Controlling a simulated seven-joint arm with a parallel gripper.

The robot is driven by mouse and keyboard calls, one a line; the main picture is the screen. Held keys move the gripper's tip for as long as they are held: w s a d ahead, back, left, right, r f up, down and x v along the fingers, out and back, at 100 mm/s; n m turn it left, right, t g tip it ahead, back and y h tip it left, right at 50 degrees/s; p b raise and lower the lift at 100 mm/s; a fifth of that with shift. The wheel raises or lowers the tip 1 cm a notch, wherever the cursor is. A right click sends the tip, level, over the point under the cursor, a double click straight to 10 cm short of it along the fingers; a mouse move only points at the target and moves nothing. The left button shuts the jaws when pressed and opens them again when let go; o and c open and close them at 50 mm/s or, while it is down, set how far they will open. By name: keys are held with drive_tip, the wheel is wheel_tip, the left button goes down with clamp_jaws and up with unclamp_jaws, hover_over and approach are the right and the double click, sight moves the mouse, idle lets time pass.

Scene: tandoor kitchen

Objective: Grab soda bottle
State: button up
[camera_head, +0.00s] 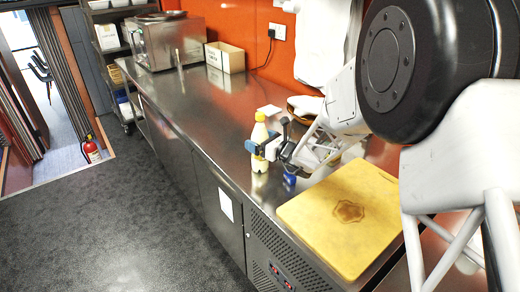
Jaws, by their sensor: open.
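The fingers are open and one overlaps the bottle in this view. I cannot tell whether the fingers are around the bottle or just in front of it, or whether they touch it. Part of the bottle's lower body is hidden by the gripper.
A yellow cutting board (345,222) lies on the counter (205,112) in front of my arm. A small blue object (290,179) is below the gripper. A steel appliance (168,42) and an open box (225,57) stand at the far end. The counter left of the bottle is clear.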

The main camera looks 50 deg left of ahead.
sight(265, 133)
drive_tip(key=c, duration=1.3)
drive_tip(key=shift+r, duration=0.15)
drive_tip(key=shift+r, duration=1.4)
drive_tip(key=shift+d+r, duration=0.1)
drive_tip(key=shift+r, duration=0.25)
drive_tip(key=s+d, duration=0.2)
drive_tip(key=d, duration=0.2)
drive_tip(key=s+d+r, duration=0.1)
drive_tip(key=s+d, duration=0.2)
drive_tip(key=d, duration=0.2)
drive_tip(key=s+d, duration=0.2)
drive_tip(key=d, duration=0.3)
drive_tip(key=shift+s+r, duration=0.15)
drive_tip(key=shift+s, duration=0.15)
